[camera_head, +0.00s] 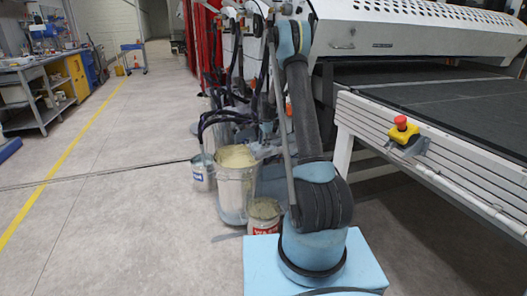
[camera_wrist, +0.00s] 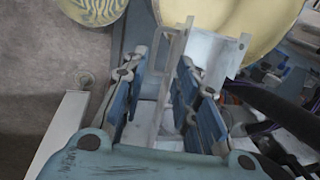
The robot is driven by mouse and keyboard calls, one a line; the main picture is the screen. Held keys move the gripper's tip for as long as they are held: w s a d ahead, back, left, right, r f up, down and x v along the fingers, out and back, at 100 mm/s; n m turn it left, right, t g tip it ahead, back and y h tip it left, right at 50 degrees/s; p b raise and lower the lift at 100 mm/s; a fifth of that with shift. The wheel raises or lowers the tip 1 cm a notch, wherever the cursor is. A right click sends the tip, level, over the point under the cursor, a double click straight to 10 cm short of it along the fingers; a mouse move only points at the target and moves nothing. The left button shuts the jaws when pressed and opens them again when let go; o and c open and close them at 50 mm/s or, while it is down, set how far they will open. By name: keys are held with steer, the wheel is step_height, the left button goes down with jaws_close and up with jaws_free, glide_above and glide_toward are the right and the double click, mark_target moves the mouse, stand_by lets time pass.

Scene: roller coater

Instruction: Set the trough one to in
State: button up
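My gripper (camera_wrist: 168,65) shows in the wrist view with its two blue-padded fingers apart. A pale grey metal bracket (camera_wrist: 174,75) with upright sides lies between and just beyond the fingers. I cannot tell whether they touch it, or whether it is part of the trough. No trough is clearly recognisable in either view. The roller coater machine (camera_head: 410,35) stands at the right in the head view. In that view my own arm hides my gripper and much of the machine's near end.
A large bucket of cream paint (camera_head: 237,185) stands left of my arm; cream paint (camera_wrist: 235,22) also shows in the wrist view. A smaller can (camera_head: 201,174) and a red-labelled can (camera_head: 264,213) stand beside it. Dark hoses (camera_head: 217,118) hang around.

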steer(key=shift+s+r, duration=0.2)
steer(key=shift+r, duration=1.05)
steer(key=s+d+r+n, duration=0.2)
steer(key=s+r+n, duration=0.2)
steer(key=s+r, duration=0.8)
steer(key=s+d+r+n, duration=0.25)
steer(key=s+r, duration=0.55)
steer(key=s, duration=0.7)
steer(key=s+d+n, duration=0.1)
steer(key=s+n, duration=0.4)
steer(key=s, duration=1.3)
steer(key=s+f+n, duration=0.2)
steer(key=s+f, duration=0.1)
steer(key=s, duration=0.4)
steer(key=s+d+f+n, duration=0.1)
steer(key=s+f, duration=0.3)
steer(key=s, duration=0.4)
steer(key=shift+f+n+h, duration=0.3)
steer(key=shift+n, duration=0.05)
